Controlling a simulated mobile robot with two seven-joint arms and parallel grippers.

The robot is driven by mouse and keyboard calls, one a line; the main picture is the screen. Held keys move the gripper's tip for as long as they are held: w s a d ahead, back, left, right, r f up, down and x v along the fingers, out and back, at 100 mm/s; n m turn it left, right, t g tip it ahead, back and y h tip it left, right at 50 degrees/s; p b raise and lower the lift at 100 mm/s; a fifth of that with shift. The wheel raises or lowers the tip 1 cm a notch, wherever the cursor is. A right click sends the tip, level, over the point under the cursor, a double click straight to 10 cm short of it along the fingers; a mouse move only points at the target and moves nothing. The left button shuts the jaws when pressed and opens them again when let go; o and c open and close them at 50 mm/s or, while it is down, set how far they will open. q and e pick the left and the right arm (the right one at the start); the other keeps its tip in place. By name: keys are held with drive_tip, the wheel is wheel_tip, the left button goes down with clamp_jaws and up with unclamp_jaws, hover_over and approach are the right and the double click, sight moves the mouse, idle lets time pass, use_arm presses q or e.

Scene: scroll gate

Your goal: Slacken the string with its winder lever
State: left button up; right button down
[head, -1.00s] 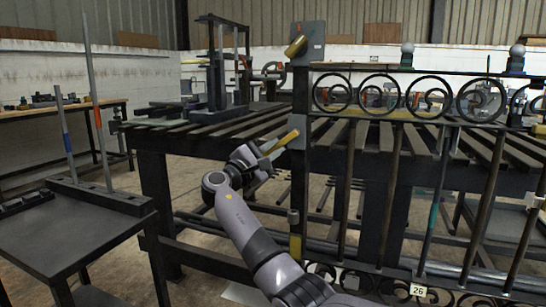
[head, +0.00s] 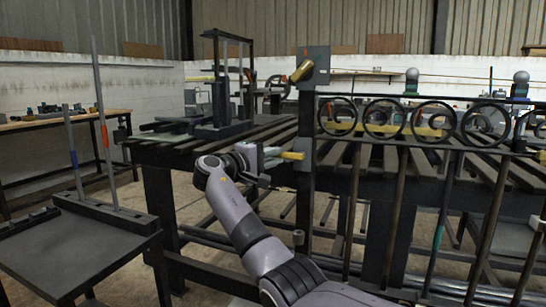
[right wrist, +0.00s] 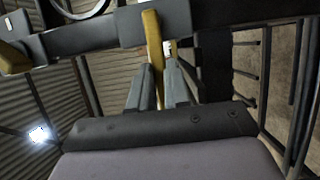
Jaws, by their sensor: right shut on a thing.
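A yellow lever (head: 292,155) sticks out to the left from the gate's left post, close to level. My right gripper (head: 272,157) is at its left end and is shut on it. In the right wrist view the lever (right wrist: 153,40) runs down from a grey block between the two fingers (right wrist: 158,88). A second, brass-yellow lever (head: 302,70) sits on a grey plate (head: 318,62) at the post's top, clear of my gripper. I cannot make out the string. My left gripper is not in view.
The dark iron gate (head: 345,200) with scroll rings (head: 383,117) fills the right side. A slatted bench (head: 262,135) stands behind the post. A dark stand with upright rods (head: 85,250) is at the lower left. Open floor lies between stand and gate.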

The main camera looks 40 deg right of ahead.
idle(0.5)
drive_tip(key=c, duration=1.1)
unclamp_jaws()
drive_tip(key=shift+a, duration=0.1)
use_arm(q)
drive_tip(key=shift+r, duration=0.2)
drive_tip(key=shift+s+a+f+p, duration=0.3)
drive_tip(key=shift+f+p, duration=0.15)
drive_tip(key=shift+p, duration=0.15)
use_arm(e)
drive_tip(key=a, duration=0.7)
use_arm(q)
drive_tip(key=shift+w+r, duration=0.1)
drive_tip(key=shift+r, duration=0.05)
